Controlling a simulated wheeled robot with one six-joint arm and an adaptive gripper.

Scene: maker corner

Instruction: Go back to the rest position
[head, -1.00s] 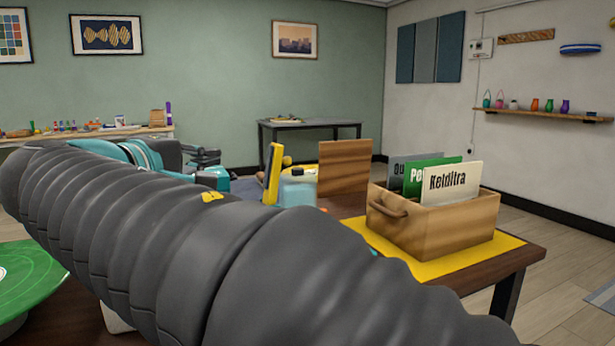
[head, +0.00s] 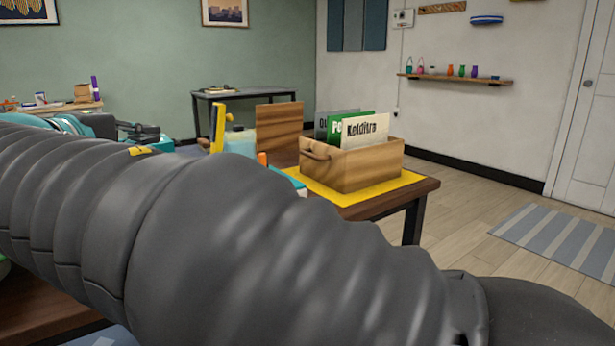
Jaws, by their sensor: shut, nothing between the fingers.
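My dark grey, ribbed arm crosses the whole lower part of the head view, from the left edge to the lower right. Behind it at the left, beyond a teal-banded link, my gripper (head: 148,132) shows small and dark, partly hidden by the arm. It appears shut and empty, with nothing seen held in it. It is left of the yellow upright piece (head: 217,128), apart from it in the picture.
A wooden box (head: 352,165) with labelled cards stands on a yellow mat (head: 385,190) at the right of the brown table (head: 425,186). A wooden panel (head: 279,127) stands behind. Open floor (head: 470,215) and a striped rug (head: 560,238) lie right, before a white door (head: 590,120).

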